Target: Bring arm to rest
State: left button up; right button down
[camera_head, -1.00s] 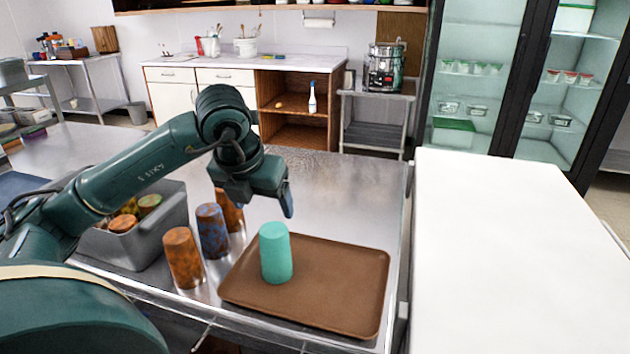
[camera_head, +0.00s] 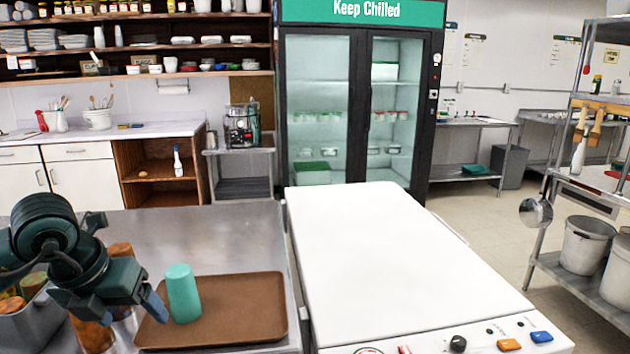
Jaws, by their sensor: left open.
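My left arm comes in from the left edge, dark green, with its left gripper (camera_head: 128,303) open and empty. A blue fingertip shows just left of the teal cup (camera_head: 183,293), which stands on the brown tray (camera_head: 243,309). In this view the gripper overlaps the tray's left edge; I cannot tell its exact height. Orange patterned cups (camera_head: 92,336) stand behind and below the gripper, partly hidden by it. My right gripper is not in view.
A grey bin (camera_head: 30,328) with cups is at the lower left. The steel counter (camera_head: 215,232) is clear behind the tray. A white-topped unit with knobs (camera_head: 375,250) stands to the right. A glass-door fridge (camera_head: 345,110) and shelving (camera_head: 590,200) are beyond.

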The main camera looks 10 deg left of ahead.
pick_arm(q)
jog(key=d+f+m+g+h, duration=0.2)
jog(key=d+f+h, duration=0.35)
jog(key=d, duration=0.55)
jog(key=s+d+r+n+t+h+p, duration=0.1)
jog(key=d+r+n+t+h, duration=0.1)
jog(key=d+n+t+h, duration=0.3)
jog(key=d+r+n+t+h+p, duration=0.1)
jog(key=d+r+n+h, duration=0.15)
jog(key=d+h, duration=0.55)
jog(key=w+a+f+n+t+y, duration=0.1)
jog(key=a+f+n+t+y, duration=0.25)
jog(key=f+n+y, duration=0.45)
jog(key=a+f+n+t+y, duration=0.2)
jog(key=f+n+t+y, duration=0.25)
jog(key=n, duration=0.65)
jog(key=s+f+n+g+y, duration=0.3)
jog(key=s+f+n+g, duration=0.2)
jog(key=s+f, duration=0.5)
notch_tip(320, 180, down, 4)
jog(key=shift+d+f+n+g+p, duration=0.1)
jog(key=shift+d+n+g+p, duration=0.2)
jog(key=shift+d+n+g, duration=0.2)
jog(key=shift+a, duration=0.1)
jog(key=shift+c, duration=0.4)
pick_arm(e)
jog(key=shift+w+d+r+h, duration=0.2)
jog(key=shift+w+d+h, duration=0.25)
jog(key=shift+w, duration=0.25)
